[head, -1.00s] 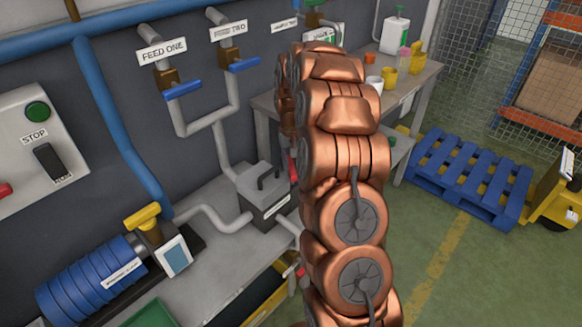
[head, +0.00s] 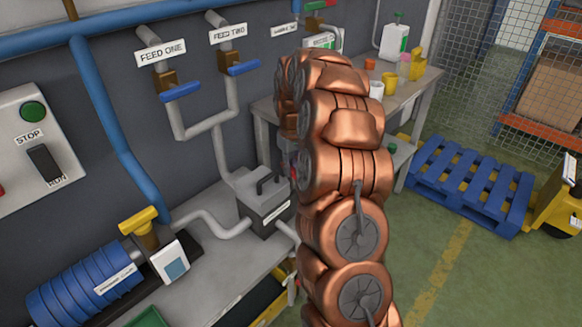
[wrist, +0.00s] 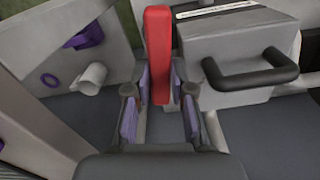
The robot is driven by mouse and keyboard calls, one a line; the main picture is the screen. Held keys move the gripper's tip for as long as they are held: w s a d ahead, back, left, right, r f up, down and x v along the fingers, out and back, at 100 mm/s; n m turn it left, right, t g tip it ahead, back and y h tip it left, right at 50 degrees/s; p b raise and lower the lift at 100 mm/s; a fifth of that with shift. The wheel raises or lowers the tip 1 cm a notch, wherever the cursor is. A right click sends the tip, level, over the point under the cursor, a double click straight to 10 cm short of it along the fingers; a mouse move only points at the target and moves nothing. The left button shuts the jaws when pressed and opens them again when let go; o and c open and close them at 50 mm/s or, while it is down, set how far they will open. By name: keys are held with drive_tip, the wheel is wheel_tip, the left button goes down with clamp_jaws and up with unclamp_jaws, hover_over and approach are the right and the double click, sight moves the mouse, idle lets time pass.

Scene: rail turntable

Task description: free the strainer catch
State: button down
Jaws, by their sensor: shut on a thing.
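The strainer (head: 262,206) is a grey box with a dark lid handle and a white label, in the pipe run on the bench. In the wrist view the strainer (wrist: 235,65) is at upper right, its dark handle facing me. The catch, a red upright lever (wrist: 158,45), stands just left of the strainer. My gripper (wrist: 160,92) is shut on this red lever, with a pad on each side of its lower part. In the head view my copper arm hides the gripper and most of the catch. I cannot see how the catch meets the lid.
Pipes with blue-handled valves (head: 180,92) run down the wall to the strainer. A blue ribbed pump (head: 85,290) with a yellow handle stands at left on the bench. A side table (head: 425,85) with cups is behind my arm. A blue pallet (head: 470,185) lies on the floor at right.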

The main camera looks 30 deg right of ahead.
idle(0.3)
drive_tip(key=c, duration=1)
unclamp_jaws()
wheel_tip(320, 180, up, 12)
